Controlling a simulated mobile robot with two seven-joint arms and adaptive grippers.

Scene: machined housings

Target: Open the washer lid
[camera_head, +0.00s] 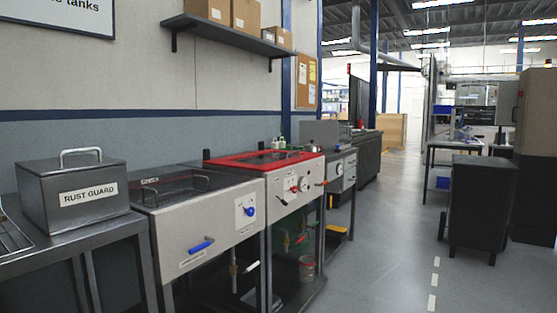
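No unit in view carries a readable washer label, so I cannot tell which is the washer. A steel tank with a blue lever (208,228) stands left of centre, and a basin with a handle shows in its top. Right of it stands a steel tank with a red rim (262,158), with a red knob on its front; whether a lid covers it is unclear. A further grey unit (338,170) stands beyond it. Neither of my grippers is in view.
A closed steel box labelled RUST GUARD (90,192), with a top handle, sits on a metal table (75,248) at left. A shelf with cartons (232,38) hangs above. A dark cabinet (482,205) stands at right. The grey floor (390,255) between is clear.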

